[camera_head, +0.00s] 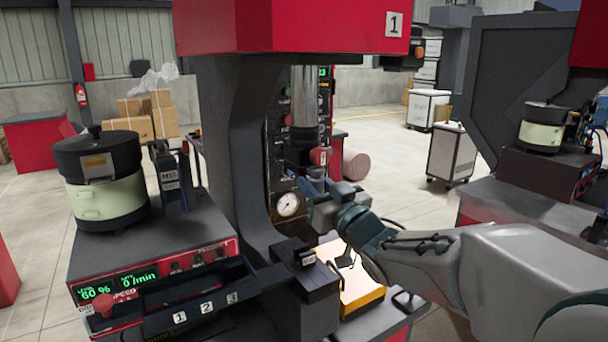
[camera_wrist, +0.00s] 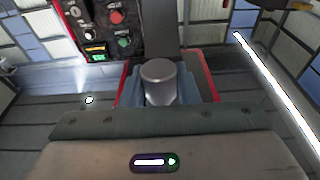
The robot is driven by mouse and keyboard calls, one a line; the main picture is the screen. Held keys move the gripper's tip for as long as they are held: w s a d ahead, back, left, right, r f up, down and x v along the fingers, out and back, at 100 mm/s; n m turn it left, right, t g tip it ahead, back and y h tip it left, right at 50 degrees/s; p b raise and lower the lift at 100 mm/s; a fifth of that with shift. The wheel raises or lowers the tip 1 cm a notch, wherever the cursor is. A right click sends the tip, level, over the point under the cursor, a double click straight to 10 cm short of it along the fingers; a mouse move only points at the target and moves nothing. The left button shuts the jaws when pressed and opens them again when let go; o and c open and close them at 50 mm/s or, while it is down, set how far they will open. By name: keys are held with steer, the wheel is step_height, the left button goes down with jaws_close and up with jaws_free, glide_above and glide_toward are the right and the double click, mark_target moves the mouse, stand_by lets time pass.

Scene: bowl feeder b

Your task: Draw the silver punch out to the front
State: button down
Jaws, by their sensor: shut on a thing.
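The silver punch (camera_wrist: 160,82) is a short round metal cylinder, seen end-on in the middle of the wrist view. My gripper (camera_wrist: 160,90) is shut on it, with a blue-grey finger on each side. In the head view my gripper (camera_head: 320,196) is at the press (camera_head: 232,140), just below the dark tool holder (camera_head: 300,152) under the silver ram (camera_head: 304,92). The punch is mostly hidden by my gripper there, so I cannot tell whether it still touches the holder.
A red-tipped handle (camera_head: 320,156) juts out close above my gripper. A pressure gauge (camera_head: 288,204) and control panel stand behind. Below are a yellow-edged lit plate (camera_head: 362,290) and a black block (camera_head: 306,258). The bowl feeder (camera_head: 104,180) with its rail is at left.

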mark_target(319, 187)
steer(key=shift+r+v, duration=0.15)
steer(key=shift+v, duration=0.65)
steer(key=shift+r+v, duration=0.2)
steer(key=shift+v, duration=0.65)
steer(key=shift+a, duration=0.1)
